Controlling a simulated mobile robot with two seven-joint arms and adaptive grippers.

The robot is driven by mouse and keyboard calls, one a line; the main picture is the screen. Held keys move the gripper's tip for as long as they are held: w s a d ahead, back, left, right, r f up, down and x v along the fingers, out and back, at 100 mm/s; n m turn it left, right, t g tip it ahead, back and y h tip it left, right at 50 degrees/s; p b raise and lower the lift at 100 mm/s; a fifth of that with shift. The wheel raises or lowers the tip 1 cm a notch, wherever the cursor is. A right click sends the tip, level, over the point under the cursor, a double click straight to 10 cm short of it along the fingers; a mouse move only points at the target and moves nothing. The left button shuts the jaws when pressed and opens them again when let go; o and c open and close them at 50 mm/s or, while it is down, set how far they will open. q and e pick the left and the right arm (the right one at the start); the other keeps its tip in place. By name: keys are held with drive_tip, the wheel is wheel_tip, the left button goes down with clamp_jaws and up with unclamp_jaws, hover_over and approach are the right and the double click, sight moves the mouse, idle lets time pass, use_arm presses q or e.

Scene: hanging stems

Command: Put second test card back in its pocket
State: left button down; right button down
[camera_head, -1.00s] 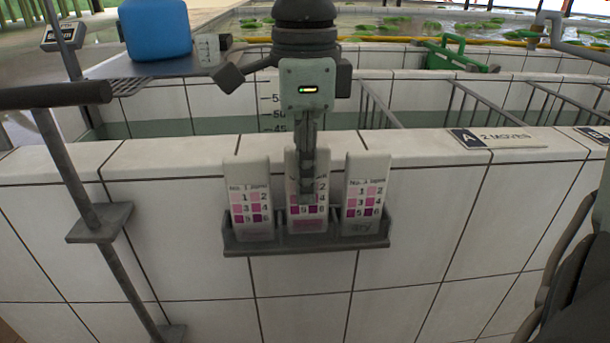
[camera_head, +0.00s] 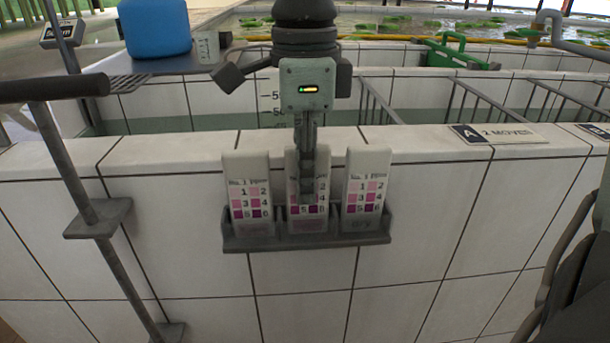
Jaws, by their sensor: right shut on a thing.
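A grey rack (camera_head: 300,243) on the white tiled wall has three pockets side by side. A pale test card with pink and purple squares stands in its left pocket (camera_head: 249,190), and a like card (camera_head: 366,188) stands in its right pocket. The middle card (camera_head: 318,208) stands upright between them, its lower end at the middle pocket. I cannot tell whether it touches the pocket's bottom. My right gripper (camera_head: 306,190) comes down from above and is shut on this card, hiding much of its face. My left gripper is not in view.
A tiled ledge runs behind the rack, with a sign reading "A 2 MOVES" (camera_head: 498,135) to the right. A blue container (camera_head: 155,28) and a small clear cup (camera_head: 207,47) stand on a shelf at upper left. A grey pole with collars (camera_head: 97,221) stands left of the rack.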

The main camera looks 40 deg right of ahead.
drive_tip(key=shift+f, duration=0.15)
drive_tip(key=c, duration=1.5)
unclamp_jaws()
drive_tip(key=shift+o, duration=0.2)
wheel_tip(320, 180, up, 12)
drive_tip(key=shift+r, duration=0.1)
